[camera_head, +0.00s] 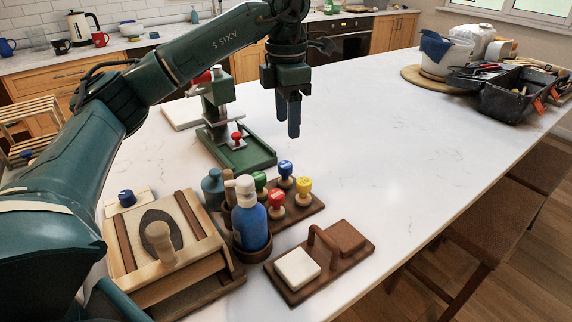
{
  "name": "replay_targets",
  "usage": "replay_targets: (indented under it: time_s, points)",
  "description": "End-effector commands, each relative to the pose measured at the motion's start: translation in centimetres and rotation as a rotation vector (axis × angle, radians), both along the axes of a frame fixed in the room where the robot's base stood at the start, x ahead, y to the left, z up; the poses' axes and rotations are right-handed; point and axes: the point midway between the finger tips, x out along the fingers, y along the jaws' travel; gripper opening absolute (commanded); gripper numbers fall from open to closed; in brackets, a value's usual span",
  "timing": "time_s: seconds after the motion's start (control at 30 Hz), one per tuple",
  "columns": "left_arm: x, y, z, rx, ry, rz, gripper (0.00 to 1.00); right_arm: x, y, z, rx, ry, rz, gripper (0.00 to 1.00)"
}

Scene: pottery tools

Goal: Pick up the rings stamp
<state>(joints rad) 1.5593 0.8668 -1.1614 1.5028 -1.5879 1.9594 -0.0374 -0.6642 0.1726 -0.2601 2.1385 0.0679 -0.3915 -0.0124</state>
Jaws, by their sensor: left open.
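Several stamps with round coloured knobs stand on a brown wooden rack (308,212): a blue stamp (286,170), a green stamp (260,181), a red stamp (277,199) and a yellow stamp (303,186). Their undersides are hidden, so I cannot tell which is the rings stamp. My left gripper (288,118) points down, open and empty, above the counter. In the picture it is above the blue stamp, apart from all of them. My right gripper is not in view.
A green press (245,159) with a red-knobbed piece stands behind the rack. A blue bottle (249,221) stands beside the stamps. A wooden box (170,250) is at left, a brown tray with white block (296,269) in front.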

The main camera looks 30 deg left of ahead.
Motion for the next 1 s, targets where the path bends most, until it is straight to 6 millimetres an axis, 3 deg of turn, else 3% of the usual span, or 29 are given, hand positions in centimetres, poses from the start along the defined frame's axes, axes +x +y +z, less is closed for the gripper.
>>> replay_targets:
  time_s: [0.17,0.5,0.77,1.0]
  points:
    - [-0.1,0.7,-0.3,0.022,-0.002,0.013,0.54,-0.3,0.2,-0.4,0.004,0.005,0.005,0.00]
    - [-0.2,0.7,-6.0,0.023,0.001,0.014,0.54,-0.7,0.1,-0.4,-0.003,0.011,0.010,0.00]
    - [-0.2,0.6,-8.2,0.021,0.000,0.013,0.54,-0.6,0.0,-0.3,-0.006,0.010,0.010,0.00]
    - [-0.5,0.3,-11.6,0.021,0.001,0.014,0.54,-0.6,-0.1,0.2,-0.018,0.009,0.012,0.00]
